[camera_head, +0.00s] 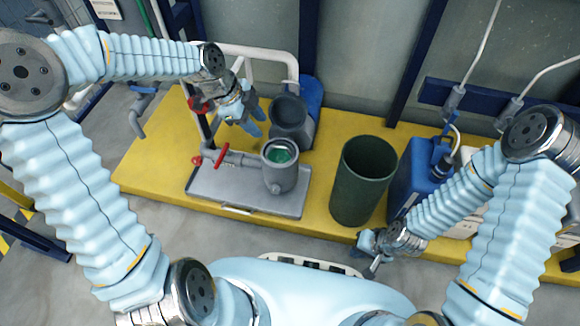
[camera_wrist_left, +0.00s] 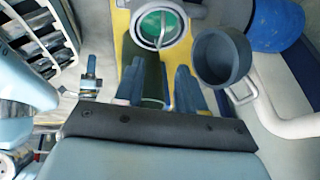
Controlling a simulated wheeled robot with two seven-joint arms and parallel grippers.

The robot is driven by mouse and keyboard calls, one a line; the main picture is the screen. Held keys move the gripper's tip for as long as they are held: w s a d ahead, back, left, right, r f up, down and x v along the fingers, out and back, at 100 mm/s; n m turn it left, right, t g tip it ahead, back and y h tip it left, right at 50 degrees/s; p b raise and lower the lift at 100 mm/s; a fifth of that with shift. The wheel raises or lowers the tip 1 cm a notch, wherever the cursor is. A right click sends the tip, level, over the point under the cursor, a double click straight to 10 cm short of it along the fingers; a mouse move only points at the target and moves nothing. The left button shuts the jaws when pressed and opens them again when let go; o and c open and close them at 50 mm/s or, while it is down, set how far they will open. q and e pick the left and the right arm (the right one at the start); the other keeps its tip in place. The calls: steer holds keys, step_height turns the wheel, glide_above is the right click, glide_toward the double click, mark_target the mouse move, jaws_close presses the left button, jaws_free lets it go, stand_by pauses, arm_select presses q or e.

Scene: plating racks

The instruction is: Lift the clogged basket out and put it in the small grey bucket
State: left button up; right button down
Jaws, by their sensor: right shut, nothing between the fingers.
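A grey strainer pot (camera_head: 280,178) stands open on a grey tray, and it also shows at the top of the left wrist view (camera_wrist_left: 138,28). Green matter (camera_head: 280,153) shows inside its mouth, with a pale bar across it in the left wrist view (camera_wrist_left: 160,22). I cannot tell the basket's edge from the pot's. The small grey bucket (camera_head: 290,117) stands behind the pot, empty as far as I see, and right of my fingers in the left wrist view (camera_wrist_left: 222,58). My left gripper (camera_head: 256,120) is open and empty, above and left of the bucket. My right gripper (camera_head: 373,250) is shut and empty near the platform's front edge.
A tall dark green bin (camera_head: 362,188) stands right of the pot. A blue canister (camera_head: 418,180) is further right. Pipework with red valve handles (camera_head: 221,155) adjoins the pot on the left. The yellow platform (camera_head: 150,170) is clear at its left end.

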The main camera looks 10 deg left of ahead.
mark_target(280, 147)
arm_select(q)
steer(key=shift+m, duration=0.3)
steer(key=b+x, duration=0.4)
steer(key=x, duration=0.9)
steer(key=shift+w+f, duration=0.1)
steer(key=shift+f, duration=0.05)
steer(key=shift+c, duration=0.3)
jaws_close()
